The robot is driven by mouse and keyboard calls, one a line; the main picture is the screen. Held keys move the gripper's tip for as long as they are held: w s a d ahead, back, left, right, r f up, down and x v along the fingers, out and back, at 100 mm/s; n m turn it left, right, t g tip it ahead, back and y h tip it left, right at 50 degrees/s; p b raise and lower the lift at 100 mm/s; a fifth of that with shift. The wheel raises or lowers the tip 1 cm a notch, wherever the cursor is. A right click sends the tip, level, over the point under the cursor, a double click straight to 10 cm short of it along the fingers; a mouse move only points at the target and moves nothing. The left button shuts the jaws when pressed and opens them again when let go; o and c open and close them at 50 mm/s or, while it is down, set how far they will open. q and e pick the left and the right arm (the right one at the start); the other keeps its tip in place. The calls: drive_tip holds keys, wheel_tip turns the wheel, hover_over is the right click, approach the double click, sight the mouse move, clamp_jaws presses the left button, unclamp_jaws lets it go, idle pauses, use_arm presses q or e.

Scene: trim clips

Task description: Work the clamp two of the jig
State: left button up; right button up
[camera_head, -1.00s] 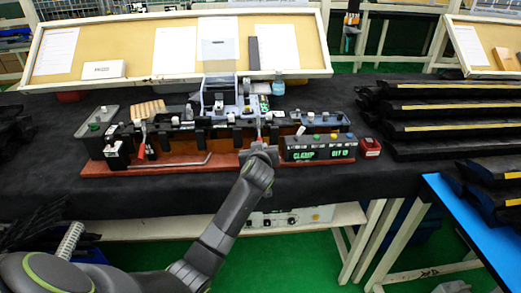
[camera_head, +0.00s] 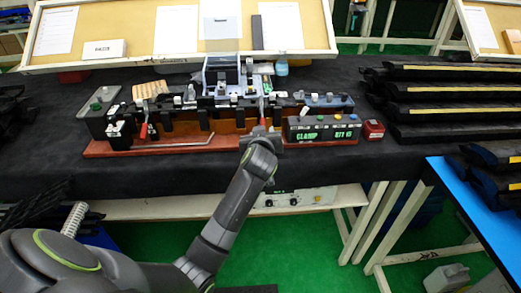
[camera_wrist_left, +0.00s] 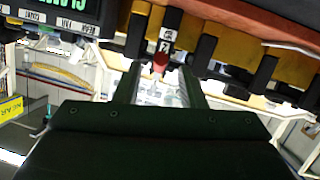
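The jig (camera_head: 190,143) is a long reddish-brown base with a row of black clamps on the table. In the left wrist view, a black clamp with a white label (camera_wrist_left: 168,35) that seems to read 2 has a red handle tip (camera_wrist_left: 160,62). My left gripper (camera_wrist_left: 160,78) has its two fingers apart, one on each side of that red tip, with gaps visible. In the head view my left gripper (camera_head: 262,134) is at the jig's front, just below a red upright handle (camera_head: 261,108). Another red-handled clamp (camera_head: 144,130) is at the left. My right gripper is out of view.
A black panel with green lettering (camera_head: 322,132) stands right of my gripper, with a small red box (camera_head: 373,130) beside it. A grey rod (camera_head: 170,147) lies along the jig's front. Dark trim parts (camera_head: 440,105) are stacked at the right.

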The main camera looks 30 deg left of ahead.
use_arm(q)
drive_tip(key=b+v, duration=0.1)
drive_tip(key=v, duration=1.1)
drive_tip(key=shift+s+d, duration=0.15)
drive_tip(key=shift+s, duration=0.1)
wheel_tip(320, 180, down, 20)
drive_tip(key=w+d+m+g+h, duration=0.2)
drive_tip(key=m+g, duration=0.1)
drive_tip(key=m, duration=0.1)
drive_tip(key=s+f+m+g+h, duration=0.1)
drive_tip(key=s+f, duration=0.3)
drive_tip(key=f, duration=0.4)
drive_tip(key=s+f+m+g+h, duration=0.1)
drive_tip(key=s+f, duration=0.2)
drive_tip(key=f, duration=0.6)
drive_tip(key=s+a+f+g, duration=0.3)
drive_tip(key=s+f+g, duration=0.1)
drive_tip(key=s+f, duration=1.4)
drive_tip(key=s+a+f+g, duration=0.1)
drive_tip(key=s+a+f, duration=0.1)
drive_tip(key=s, duration=0.9)
drive_tip(key=s+a+f+g, duration=0.2)
drive_tip(key=s+f, duration=0.2)
drive_tip(key=s, duration=0.8)
drive_tip(key=shift+f+h, duration=0.3)
drive_tip(key=shift+h, duration=0.1)
